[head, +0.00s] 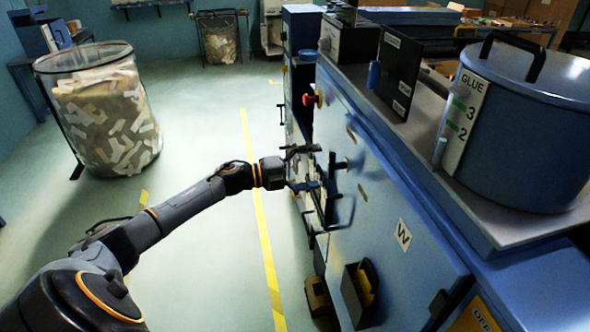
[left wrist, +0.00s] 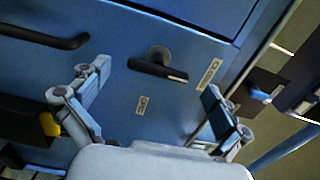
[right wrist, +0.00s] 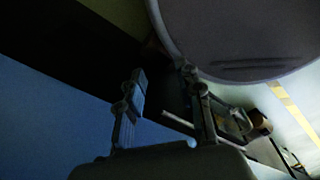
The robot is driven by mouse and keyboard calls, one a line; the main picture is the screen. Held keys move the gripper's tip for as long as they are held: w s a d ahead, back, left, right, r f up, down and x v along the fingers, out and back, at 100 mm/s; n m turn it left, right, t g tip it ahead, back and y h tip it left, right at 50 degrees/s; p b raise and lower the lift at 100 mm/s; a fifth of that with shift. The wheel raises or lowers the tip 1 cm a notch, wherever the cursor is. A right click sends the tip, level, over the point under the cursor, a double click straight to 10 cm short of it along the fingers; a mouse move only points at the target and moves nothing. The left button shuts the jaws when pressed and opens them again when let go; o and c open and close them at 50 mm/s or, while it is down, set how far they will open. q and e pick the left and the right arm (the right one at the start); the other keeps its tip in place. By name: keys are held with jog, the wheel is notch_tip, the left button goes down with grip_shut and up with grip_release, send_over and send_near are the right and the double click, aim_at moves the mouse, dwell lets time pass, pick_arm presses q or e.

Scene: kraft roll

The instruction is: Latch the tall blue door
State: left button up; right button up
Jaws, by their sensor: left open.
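The tall blue door (head: 375,205) is a flat panel on the machine's side, and its face also fills much of the left wrist view (left wrist: 110,80). A black latch handle (left wrist: 158,65) on it lies nearly crosswise, its pale-marked end pointing right toward a label that seems to read CLOSED (left wrist: 210,74). A smaller label, apparently OPEN (left wrist: 142,105), is below the handle. My left gripper (head: 312,168) is open at the machine's side; in the left wrist view its fingers stand either side of the handle, apart from it. My right gripper (right wrist: 162,82) is open and empty, outside the head view.
A black bar handle (left wrist: 45,36) is left of the latch in the left wrist view. A black holder (head: 358,295) juts from the machine low down. A blue glue pot (head: 520,125) stands on top. A scrap bin (head: 100,115) is at left; the floor between is clear.

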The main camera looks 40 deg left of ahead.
pick_arm(q)
jog(key=v, duration=0.8)
jog(key=s+a+f+n+t+y, duration=0.15)
jog(key=f+n+y, duration=0.35)
jog(key=f, duration=0.6)
jog(key=s+a+f+n+y, duration=0.1)
jog(key=a+f+n+y, duration=0.2)
jog(key=f+n, duration=0.65)
jog(key=s+d+f+n+g+y, duration=0.15)
jog(key=s+f, duration=0.35)
jog(key=f, duration=0.5)
jog(key=s+f+n+g+y, duration=0.1)
jog(key=s+f+g+y, duration=0.3)
jog(key=f, duration=0.6)
jog(key=s+d+f+n+g, duration=0.2)
jog(key=s+d+f, duration=0.4)
jog(key=s, duration=0.6)
jog(key=s+d+f+n+g+h, duration=0.1)
jog(key=s+d+f+n+g, duration=0.1)
jog(key=s+d+f, duration=0.5)
jog(key=s+d+f+n+g, duration=0.2)
jog(key=s+d+f+g, duration=0.2)
jog(key=s, duration=1.3)
notch_tip(320, 180, down, 3)
jog(key=d, duration=0.2)
jog(key=shift+d+n, duration=0.25)
jog(key=shift+n, duration=0.15)
jog(key=shift+r+h, duration=0.2)
jog(key=shift+h, duration=0.05)
